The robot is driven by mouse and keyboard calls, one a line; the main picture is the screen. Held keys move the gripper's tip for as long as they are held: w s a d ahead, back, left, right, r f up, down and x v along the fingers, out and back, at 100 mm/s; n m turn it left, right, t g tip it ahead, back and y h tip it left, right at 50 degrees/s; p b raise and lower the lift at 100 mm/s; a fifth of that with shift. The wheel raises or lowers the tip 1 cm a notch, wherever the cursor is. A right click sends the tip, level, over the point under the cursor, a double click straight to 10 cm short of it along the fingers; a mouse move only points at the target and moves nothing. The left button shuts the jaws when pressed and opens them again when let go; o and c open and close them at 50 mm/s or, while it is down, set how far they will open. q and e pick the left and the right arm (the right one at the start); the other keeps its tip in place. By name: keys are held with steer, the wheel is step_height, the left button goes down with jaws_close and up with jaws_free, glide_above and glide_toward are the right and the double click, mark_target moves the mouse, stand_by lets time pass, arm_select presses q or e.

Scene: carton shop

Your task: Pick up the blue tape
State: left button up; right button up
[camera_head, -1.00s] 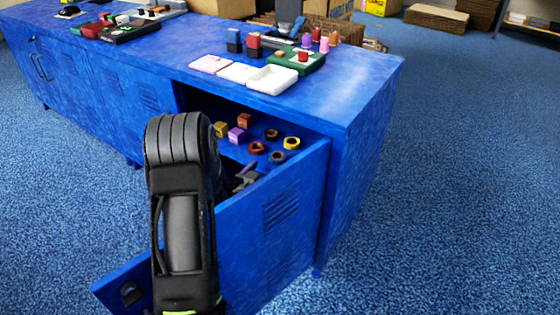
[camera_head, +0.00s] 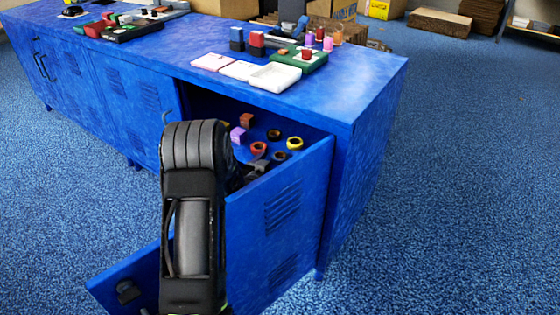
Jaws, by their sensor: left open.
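Several small tape rolls lie on a shelf inside the open blue cabinet (camera_head: 300,117). The nearest one, a dark bluish-grey roll (camera_head: 281,156), looks most like the blue tape, though its colour is hard to tell. A red roll (camera_head: 258,148) lies left of it, a yellow roll (camera_head: 294,143) right and behind, and a dark brownish roll (camera_head: 274,134) farther back. My left gripper (camera_head: 258,166) is open inside the cabinet, just left and in front of the bluish roll. My own forearm and the cabinet door partly hide it. My right gripper is not in view.
The open cabinet door (camera_head: 285,235) stands right of my left arm. A purple block (camera_head: 237,135) and an orange-brown block (camera_head: 246,120) sit farther back on the shelf. White trays (camera_head: 274,76) and a green tray (camera_head: 308,62) are on the cabinet top.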

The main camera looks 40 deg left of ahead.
mark_target(278, 158)
arm_select(q)
steer(key=shift+x, duration=1)
steer(key=shift+c, duration=0.6)
steer(key=c, duration=1.3)
steer(key=shift+r, duration=0.1)
step_height(278, 158, up, 10)
steer(key=p, duration=0.3)
steer(key=shift+p, duration=0.4)
